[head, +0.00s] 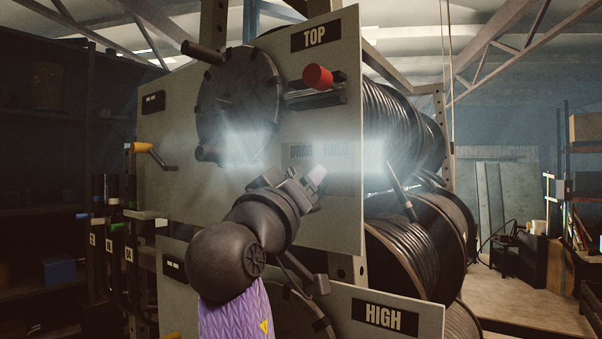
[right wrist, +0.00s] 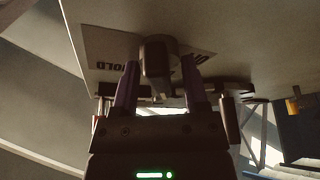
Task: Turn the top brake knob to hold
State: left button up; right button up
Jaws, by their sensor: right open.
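The top brake knob (right wrist: 158,62) is a dark knob on the grey panel, over the DRAG/HOLD label, in the right wrist view. My right gripper (right wrist: 161,78) is open with one finger on each side of the knob; I cannot tell whether they touch it. In the head view my right gripper (head: 314,178) reaches up to the panel just below the DRAG/HOLD label (head: 320,150), and I cannot make the knob out there. Which word the knob points at is unclear. My left gripper is not in view.
The panel marked TOP (head: 345,215) carries a red knob (head: 318,77) and a large dark crank disc (head: 238,105) up and left of my gripper. Hose reels (head: 400,120) stand behind it. A lower panel marked HIGH (head: 425,320) juts out below.

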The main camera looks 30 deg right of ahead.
grip_shut()
jog(key=shift+f+m+g+h+b, duration=0.15)
jog(key=shift+m+g+h+b, duration=0.4)
jog(key=shift+m+b, duration=0.85)
jog(key=m+g, duration=0.1)
jog(key=m, duration=0.1)
jog(key=m+g+h, duration=0.1)
jog(key=m, duration=0.1)
jog(key=shift+m+h+b, duration=0.25)
jog(key=shift+m+b, duration=0.05)
jog(key=m+g, duration=0.1)
jog(key=m, duration=0.1)
jog(key=m+g, duration=0.1)
jog(key=m, duration=0.2)
jog(key=shift+s+r+g+h, duration=0.15)
jog(key=shift+r+g+h, duration=0.1)
jog(key=shift+h, duration=0.15)
jog(key=shift+s+m+g, duration=0.1)
jog(key=shift+m+g, duration=1.1)
jog(key=shift+m, duration=1.3)
jog(key=shift+f, duration=0.1)
